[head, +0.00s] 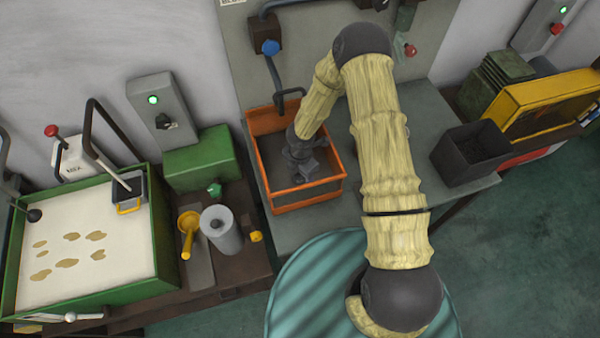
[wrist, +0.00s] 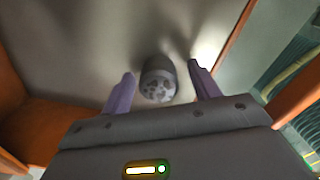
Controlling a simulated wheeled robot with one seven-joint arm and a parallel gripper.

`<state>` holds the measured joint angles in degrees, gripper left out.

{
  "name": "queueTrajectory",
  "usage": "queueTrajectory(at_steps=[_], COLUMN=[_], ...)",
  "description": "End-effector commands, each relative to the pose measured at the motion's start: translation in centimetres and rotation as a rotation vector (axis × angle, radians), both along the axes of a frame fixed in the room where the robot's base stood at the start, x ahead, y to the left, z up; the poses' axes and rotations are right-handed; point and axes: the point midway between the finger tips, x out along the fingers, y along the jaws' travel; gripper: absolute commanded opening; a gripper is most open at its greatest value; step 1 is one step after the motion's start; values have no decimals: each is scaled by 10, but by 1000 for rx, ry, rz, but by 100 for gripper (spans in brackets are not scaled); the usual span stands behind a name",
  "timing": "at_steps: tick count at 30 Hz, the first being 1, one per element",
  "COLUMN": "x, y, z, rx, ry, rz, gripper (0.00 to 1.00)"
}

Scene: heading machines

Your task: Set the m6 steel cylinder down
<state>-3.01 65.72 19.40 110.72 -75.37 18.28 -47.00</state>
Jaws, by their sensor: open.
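The m6 steel cylinder (wrist: 157,80) is a short dark grey cylinder with a speckled end face, seen in the wrist view. It appears to be on the floor of the orange tray (head: 310,203). My gripper (wrist: 161,74) is open, with one purple-grey finger on each side of the cylinder and a visible gap to both. In the head view my gripper (head: 304,174) is low inside the tray. There the cylinder is hard to tell from the dark gripper.
A black bin (head: 470,153) stands to the tray's right, near a yellow box (head: 540,100). A black handle (head: 289,95) hangs over the tray's back edge. A green-framed sand bed (head: 85,240) and a grey canister (head: 221,230) are to the left.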

Motion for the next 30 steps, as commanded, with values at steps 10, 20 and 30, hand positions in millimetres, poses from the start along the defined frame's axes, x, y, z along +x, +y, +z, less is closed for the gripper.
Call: queueTrajectory(at_steps=[10, 20, 30], x=[1, 0, -1], y=[1, 2, 2], z=[42, 104, 122], rx=[3, 1, 0], ry=[-4, -2, 1], rz=[-1, 2, 3], gripper=[61, 61, 61])
